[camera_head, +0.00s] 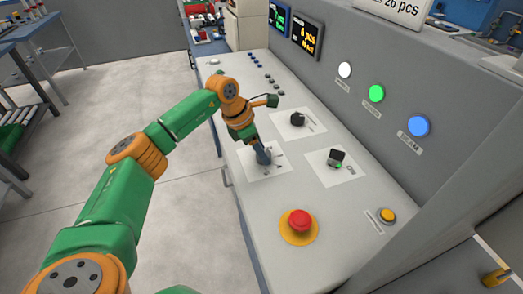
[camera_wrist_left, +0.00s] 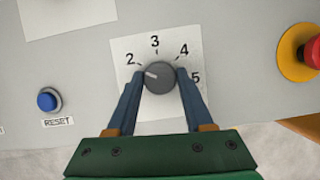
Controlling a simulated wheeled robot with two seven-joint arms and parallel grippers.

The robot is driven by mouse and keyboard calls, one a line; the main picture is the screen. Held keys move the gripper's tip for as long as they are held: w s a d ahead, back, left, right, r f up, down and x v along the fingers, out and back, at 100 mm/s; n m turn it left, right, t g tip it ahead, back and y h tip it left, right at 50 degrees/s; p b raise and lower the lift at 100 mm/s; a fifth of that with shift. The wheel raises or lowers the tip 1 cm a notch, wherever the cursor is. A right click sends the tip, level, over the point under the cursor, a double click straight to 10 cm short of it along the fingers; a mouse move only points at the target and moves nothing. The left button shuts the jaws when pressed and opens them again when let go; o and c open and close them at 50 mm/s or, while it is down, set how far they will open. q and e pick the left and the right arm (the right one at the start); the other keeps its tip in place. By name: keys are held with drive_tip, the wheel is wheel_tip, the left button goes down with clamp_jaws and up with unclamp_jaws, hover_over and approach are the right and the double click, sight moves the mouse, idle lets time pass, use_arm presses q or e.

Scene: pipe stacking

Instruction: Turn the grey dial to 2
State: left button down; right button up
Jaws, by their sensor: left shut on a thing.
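The grey dial (camera_wrist_left: 161,72) sits on a white label (camera_wrist_left: 158,46) marked with 2, 3, 4 and 5. The dial's white pointer line points left and slightly up, toward the side of the 2 and a little below it. Any lower number there is hidden by a finger. My left gripper (camera_wrist_left: 160,80) is shut on the dial, one finger on each side. In the head view my left gripper (camera_head: 263,156) reaches down to the white label (camera_head: 262,174) and mostly hides the dial. My right gripper is not in view.
A red emergency button (camera_head: 298,221) stands on the console nearer the front. Two other labelled controls, a black knob (camera_head: 297,119) and a switch (camera_head: 336,158), lie to the right of my gripper. A blue reset button (camera_wrist_left: 48,100) is to the left in the wrist view.

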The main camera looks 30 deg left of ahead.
use_arm(q)
drive_tip(key=shift+m, duration=0.9)
drive_tip(key=shift+c, duration=1.4)
unclamp_jaws()
drive_tip(key=b+v, duration=0.1)
drive_tip(key=v, duration=0.6)
drive_tip(key=shift+w, duration=0.2)
drive_tip(key=shift+a+r+g, duration=0.1)
drive_tip(key=shift+a+g, duration=0.05)
drive_tip(key=shift+g, duration=0.15)
